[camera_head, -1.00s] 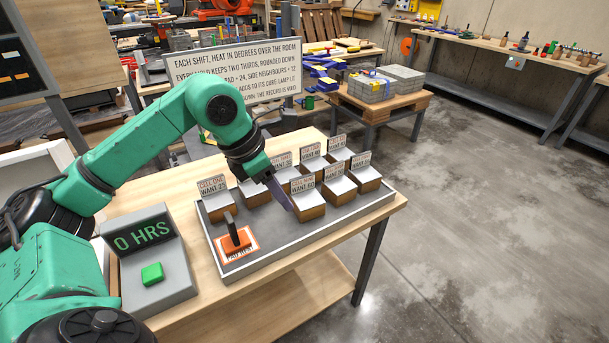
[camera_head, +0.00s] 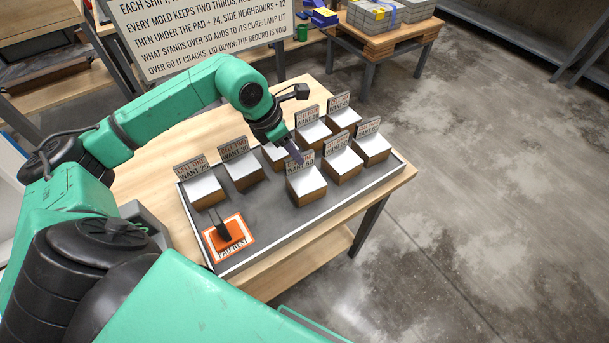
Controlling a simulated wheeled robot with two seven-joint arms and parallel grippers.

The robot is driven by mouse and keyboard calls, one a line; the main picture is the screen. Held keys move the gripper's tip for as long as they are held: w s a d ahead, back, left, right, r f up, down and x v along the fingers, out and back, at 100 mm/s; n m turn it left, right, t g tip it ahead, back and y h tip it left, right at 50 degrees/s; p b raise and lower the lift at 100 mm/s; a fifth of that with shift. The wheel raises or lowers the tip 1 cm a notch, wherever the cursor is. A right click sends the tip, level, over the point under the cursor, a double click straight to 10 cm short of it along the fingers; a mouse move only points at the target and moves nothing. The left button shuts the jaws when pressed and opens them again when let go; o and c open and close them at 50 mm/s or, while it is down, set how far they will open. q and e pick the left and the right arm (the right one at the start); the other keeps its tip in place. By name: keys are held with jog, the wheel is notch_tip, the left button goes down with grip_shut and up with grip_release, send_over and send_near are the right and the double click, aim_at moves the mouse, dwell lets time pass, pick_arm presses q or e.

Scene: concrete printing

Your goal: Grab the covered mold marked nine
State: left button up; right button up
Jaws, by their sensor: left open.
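Several wooden box molds with pale flat tops stand in rows on a grey tray (camera_head: 270,220), each with a small sign at its back. The signs on the left mold (camera_head: 206,193) and its neighbour (camera_head: 243,174) read WANT 25 and WANT 30. The front mold (camera_head: 307,190) seems to read WANT 60. The far signs are too small to read, and I cannot make out which mold is nine. My left gripper (camera_head: 297,153) is open, its purple-grey fingers just behind the front mold's sign, partly hiding another mold (camera_head: 274,154). My right gripper is out of view.
An orange pad rest (camera_head: 229,238) with a dark handle sits at the tray's near left corner. A board (camera_head: 200,35) of written rules stands behind the table. A grey box (camera_head: 147,222) is mostly behind my arm. Concrete floor (camera_head: 480,200) is clear at right.

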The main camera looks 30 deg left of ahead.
aim_at(300, 168)
pick_arm(q)
jog(key=x, duration=0.1)
jog(key=p+x, duration=0.1)
jog(key=x, duration=0.2)
jog(key=shift+s+d, duration=0.25)
grip_shut()
jog(key=shift+w+r, duration=0.15)
dwell(0.9)
